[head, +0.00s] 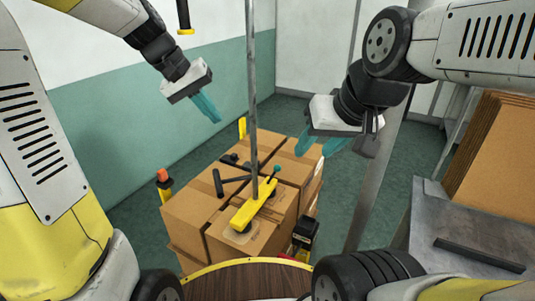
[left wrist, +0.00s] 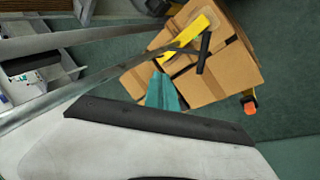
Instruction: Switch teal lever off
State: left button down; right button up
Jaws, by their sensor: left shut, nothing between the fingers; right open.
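A thin dark lever with a teal knob (head: 277,168) rises from a yellow bar (head: 245,214) on top of the cardboard boxes, leaning a little to the right. The yellow bar also shows in the left wrist view (left wrist: 186,42), where I cannot make out the teal knob. My left gripper (head: 208,108) is shut and empty, above and to the left of the boxes, apart from the lever. Its teal fingers show in the left wrist view (left wrist: 163,92). My right gripper (head: 324,145) is open and empty, up and to the right of the lever.
A vertical metal pole (head: 251,80) stands between my grippers. A black T-shaped handle (head: 231,180) lies left of the yellow bar on the boxes (head: 190,215). A yellow post with an orange top (head: 163,178) stands left. A grey metal table (head: 440,230) is at right.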

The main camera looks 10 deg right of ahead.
pick_arm(q)
jog(key=w+d+f+g+h, duration=0.1)
jog(key=w+d+f+h, duration=0.1)
jog(key=w+d+f, duration=0.3)
jog(key=w+d+f+g+h, duration=0.2)
jog(key=w+d+f, duration=0.3)
jog(key=w+f, duration=0.8)
notch_tip(320, 180, down, 4)
jog(key=shift+w+d+r+n+g+h, duration=0.2)
jog(key=shift+d+n+g+h, duration=0.1)
jog(key=shift+n, duration=0.1)
jog(key=shift+s, duration=0.1)
jog(key=s+d+f, duration=0.4)
jog(key=d, duration=0.2)
jog(key=shift+s+d+f, duration=0.25)
jog(key=shift+s+f, duration=0.1)
jog(key=shift+s, duration=0.05)
